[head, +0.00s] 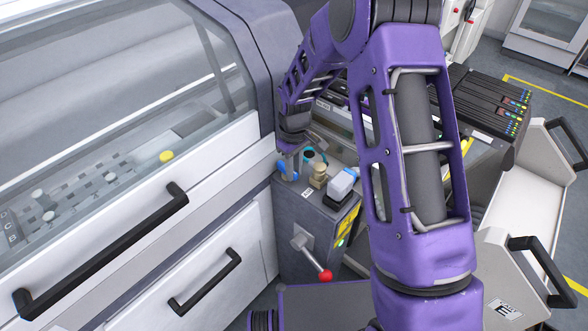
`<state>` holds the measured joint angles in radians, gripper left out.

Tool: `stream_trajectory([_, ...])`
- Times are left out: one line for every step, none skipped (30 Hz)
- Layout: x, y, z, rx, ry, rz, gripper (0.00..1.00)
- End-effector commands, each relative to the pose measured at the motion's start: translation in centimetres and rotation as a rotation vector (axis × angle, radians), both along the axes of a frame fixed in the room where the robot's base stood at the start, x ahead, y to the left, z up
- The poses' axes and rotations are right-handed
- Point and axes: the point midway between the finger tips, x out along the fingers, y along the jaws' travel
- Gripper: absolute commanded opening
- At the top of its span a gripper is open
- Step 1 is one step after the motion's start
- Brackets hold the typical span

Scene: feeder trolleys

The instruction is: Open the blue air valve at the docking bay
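The docking bay is a dark grey box (312,221) beside the white machine. On its top, at the left, a blue part that looks like the air valve's handle (282,168) shows beside my gripper (291,172). More blue shows just right of the gripper, beside a dark round part. My gripper points down at the valve and partly hides it. It is right at the valve, but contact cannot be made out. The fingers are too small to tell whether they are open or shut.
A brass fitting (318,176) and a pale blue-white block (342,184) stand close to the valve on the right. A red-knobbed lever (313,262) sticks out of the box's front. The machine's side (262,95) rises at the left. A trolley with dark feeders (490,105) stands at the right.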

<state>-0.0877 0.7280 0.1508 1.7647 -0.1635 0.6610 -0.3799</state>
Motion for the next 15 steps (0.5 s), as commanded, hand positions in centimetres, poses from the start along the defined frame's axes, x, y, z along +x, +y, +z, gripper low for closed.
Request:
stream_trajectory([0.0, 0.0, 0.02, 0.0, 0.0, 0.0, 0.0])
stream_trajectory([0.0, 0.0, 0.02, 0.0, 0.0, 0.0, 0.0])
stream_trajectory([0.0, 0.0, 0.02, 0.0, 0.0, 0.0, 0.0])
stream_trajectory([0.0, 0.0, 0.02, 0.0, 0.0, 0.0, 0.0])
stream_trajectory([0.0, 0.0, 0.03, 0.0, 0.0, 0.0, 0.0])
stream_trajectory([0.0, 0.0, 0.03, 0.0, 0.0, 0.0, 0.0])
stream_trajectory([0.01, -0.01, 0.02, 0.0, 0.0, 0.002, 0.0])
stream_trajectory([0.02, -0.02, 0.02, 0.0, 0.0, 0.007, 0.0])
stream_trajectory([0.05, -0.05, 0.01, 0.0, 0.0, 0.02, 0.0])
stream_trajectory([0.08, -0.09, 0.0, 0.0, 0.0, 0.033, 0.0])
stream_trajectory([0.11, -0.13, 0.0, 0.0, 0.0, 0.05, 0.0])
stream_trajectory([0.15, -0.19, 0.0, 0.0, 0.0, 0.072, 0.0])
stream_trajectory([0.17, -0.21, 0.01, 0.0, 0.0, 0.087, 0.0])
stream_trajectory([0.18, -0.21, 0.02, 0.0, 0.0, 0.094, 0.0])
stream_trajectory([0.18, -0.2, 0.04, -0.001, 0.001, 0.097, 0.0])
